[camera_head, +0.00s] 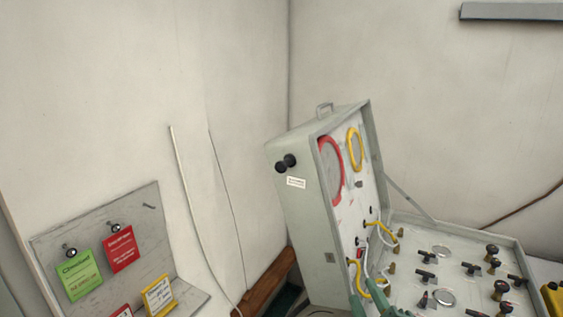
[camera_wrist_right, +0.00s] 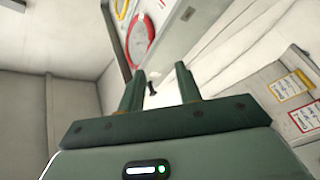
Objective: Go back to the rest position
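My right gripper (camera_head: 367,296) shows as green fingertips at the bottom edge of the head view, in front of the open case's lower edge. In the right wrist view its two fingers (camera_wrist_right: 160,84) stand apart with nothing held between them. A small dark knob (camera_wrist_right: 152,88) shows beyond the gap. The diver air panel is a grey open case (camera_head: 308,225) with a raised lid and a lower panel (camera_head: 463,262) carrying several black valve knobs. It also shows in the wrist view (camera_wrist_right: 190,22). My left gripper is not in view.
A grey tag board (camera_head: 150,225) at the lower left holds a green tag (camera_head: 80,275), a red tag (camera_head: 120,249) and a yellow-framed tag (camera_head: 159,296). Yellow and white hoses (camera_head: 383,232) loop inside the case. A yellow object (camera_head: 553,299) sits at the right edge.

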